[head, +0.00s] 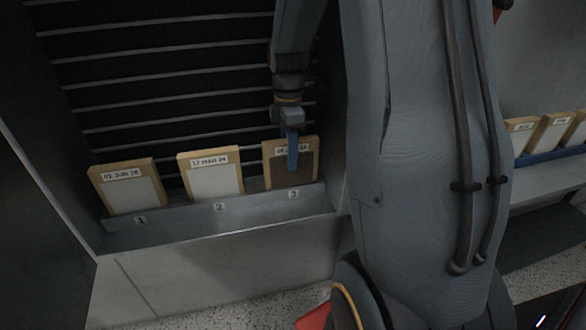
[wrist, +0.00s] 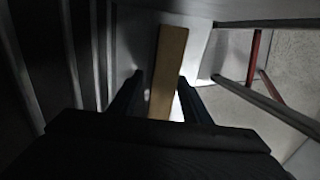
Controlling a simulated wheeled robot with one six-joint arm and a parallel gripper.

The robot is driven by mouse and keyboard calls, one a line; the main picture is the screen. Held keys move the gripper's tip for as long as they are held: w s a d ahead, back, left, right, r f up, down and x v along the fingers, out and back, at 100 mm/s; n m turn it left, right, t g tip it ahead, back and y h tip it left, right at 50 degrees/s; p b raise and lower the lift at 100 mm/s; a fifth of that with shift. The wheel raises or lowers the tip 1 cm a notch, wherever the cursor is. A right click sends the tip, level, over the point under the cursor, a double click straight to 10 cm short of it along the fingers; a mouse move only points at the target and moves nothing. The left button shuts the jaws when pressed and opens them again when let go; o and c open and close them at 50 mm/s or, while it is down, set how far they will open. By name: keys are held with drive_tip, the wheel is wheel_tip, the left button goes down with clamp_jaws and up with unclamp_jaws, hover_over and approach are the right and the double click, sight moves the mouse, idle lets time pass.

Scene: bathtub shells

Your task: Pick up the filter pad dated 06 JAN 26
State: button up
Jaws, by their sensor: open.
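Three filter pads with tan frames and date labels stand leaning in a grey trough in the head view. The rightmost pad (head: 279,176), in slot 3, has a darker face. Its label is partly covered by my gripper; a leading "06" seems to show, the rest cannot be read surely. The left pad (head: 126,188) reads 02 JUN 26 in slot 1. The middle pad (head: 211,174) reads 17 MAR 24 in slot 2. My gripper (head: 292,165) is open at the slot 3 pad. In the wrist view its fingers (wrist: 158,90) stand either side of a tan pad edge (wrist: 168,75).
The trough (head: 170,229) has a raised front lip with numbers 1 to 3. A dark slatted back (head: 160,90) rises behind the pads. A side wall stands close right of slot 3. More pads (head: 553,134) stand on a shelf at the far right.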

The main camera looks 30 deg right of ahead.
sight(277, 174)
drive_tip(key=f, duration=0.2)
drive_tip(key=f+p, duration=0.1)
drive_tip(key=f, duration=0.2)
drive_tip(key=shift+s+d, duration=0.2)
drive_tip(key=shift+c, duration=0.2)
drive_tip(key=shift+r, duration=0.1)
clamp_jaws()
